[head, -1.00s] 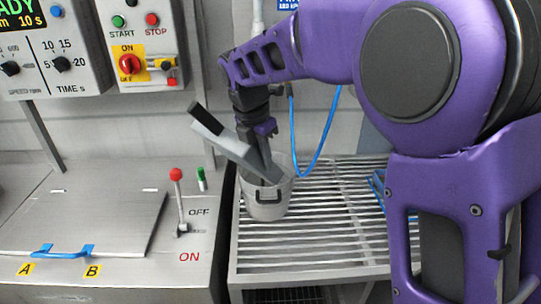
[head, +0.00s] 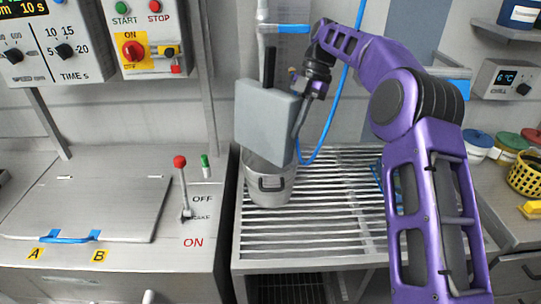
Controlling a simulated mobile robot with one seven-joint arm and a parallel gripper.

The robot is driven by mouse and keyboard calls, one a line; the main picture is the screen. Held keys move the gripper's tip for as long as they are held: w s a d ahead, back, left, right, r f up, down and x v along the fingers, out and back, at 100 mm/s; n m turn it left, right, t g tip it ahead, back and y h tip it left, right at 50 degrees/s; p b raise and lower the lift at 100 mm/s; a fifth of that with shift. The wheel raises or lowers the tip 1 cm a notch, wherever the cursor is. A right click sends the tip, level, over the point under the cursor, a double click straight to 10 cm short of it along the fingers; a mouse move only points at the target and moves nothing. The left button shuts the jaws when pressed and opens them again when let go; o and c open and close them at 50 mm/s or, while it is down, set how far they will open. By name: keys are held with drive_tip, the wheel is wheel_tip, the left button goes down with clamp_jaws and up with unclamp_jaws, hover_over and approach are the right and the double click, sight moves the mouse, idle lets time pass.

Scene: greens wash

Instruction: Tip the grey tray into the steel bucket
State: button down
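The grey tray (head: 264,124) is held up on end, with a broad flat face towards me and a black handle (head: 268,75) sticking up at its top. Its lower end is over the mouth of the steel bucket (head: 270,188), hiding part of the rim. The bucket stands upright on the slatted rack, with a dark handle on its front. My gripper (head: 298,122) is at the tray's right edge and appears shut on it; the fingertips are partly hidden. The bucket's inside and any contents of the tray are hidden from view.
The slatted steel rack (head: 330,228) is mostly clear in front of the bucket. A red-knobbed lever (head: 180,163) and a lidded steel unit (head: 85,195) stand to the left. A blue hose (head: 330,135) hangs behind the tray. Tubs and a yellow basket (head: 525,180) are at the right.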

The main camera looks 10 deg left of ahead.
sight(288, 130)
drive_tip(key=shift+s+a+r+t+h, duration=0.1)
drive_tip(key=shift+s+a+t+h, duration=0.2)
drive_tip(key=shift+s+t, duration=0.25)
drive_tip(key=shift+s+a+r+t+h, duration=0.1)
drive_tip(key=shift+s+a+t+h, duration=0.1)
drive_tip(key=shift+s+a+t, duration=0.3)
drive_tip(key=shift+s+d+f, duration=0.1)
drive_tip(key=shift+s+f, duration=0.1)
drive_tip(key=shift+f, duration=0.05)
drive_tip(key=shift+s+t, duration=0.1)
drive_tip(key=shift+t, duration=0.15)
